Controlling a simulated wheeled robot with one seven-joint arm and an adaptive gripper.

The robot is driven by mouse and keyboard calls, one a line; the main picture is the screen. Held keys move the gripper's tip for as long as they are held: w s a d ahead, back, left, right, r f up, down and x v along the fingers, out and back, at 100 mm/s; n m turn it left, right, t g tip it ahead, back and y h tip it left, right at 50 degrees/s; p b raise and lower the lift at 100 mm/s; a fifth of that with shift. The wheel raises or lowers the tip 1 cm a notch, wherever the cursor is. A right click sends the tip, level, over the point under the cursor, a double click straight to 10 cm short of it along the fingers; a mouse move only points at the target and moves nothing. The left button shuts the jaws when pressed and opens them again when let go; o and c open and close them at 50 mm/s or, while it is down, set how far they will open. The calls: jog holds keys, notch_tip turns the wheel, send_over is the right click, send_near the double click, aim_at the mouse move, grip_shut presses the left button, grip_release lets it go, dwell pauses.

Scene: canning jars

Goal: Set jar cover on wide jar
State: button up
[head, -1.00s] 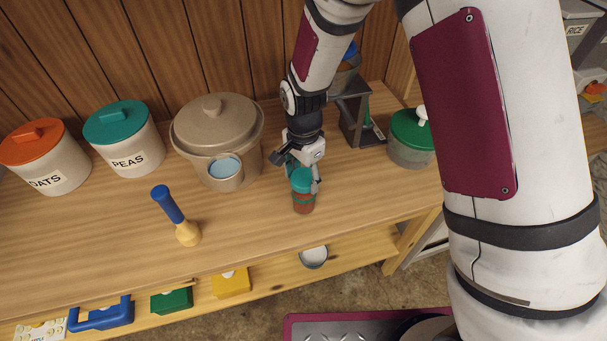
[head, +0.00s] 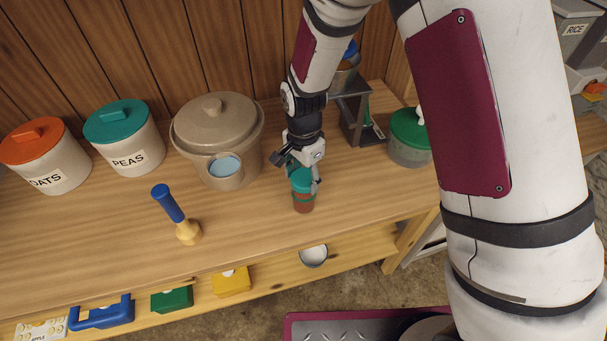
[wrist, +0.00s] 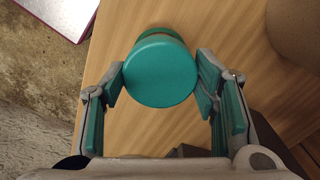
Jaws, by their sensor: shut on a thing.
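The teal round jar cover (head: 301,181) is between the fingers of my gripper (head: 303,185), which is shut on it. In the wrist view the cover (wrist: 160,73) shows as a flat disc, with a finger at its left and right sides. A reddish-brown jar (head: 303,204) stands upright on the wooden counter directly below the cover. The cover sits over its top; whether it is fully seated cannot be told. In the wrist view only a small strip of the jar shows past the cover's far edge.
A large beige lidded pot (head: 238,120) stands left of my gripper. A blue-handled tool (head: 170,205) stands farther left on the counter. A dark metal stand (head: 355,120) and a green-lidded container (head: 409,140) are to the right. The counter's front edge is close to the jar.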

jog(key=shift+f, duration=0.55)
jog(key=o, duration=1)
jog(key=shift+r, duration=0.15)
jog(key=shift+r, duration=5.9)
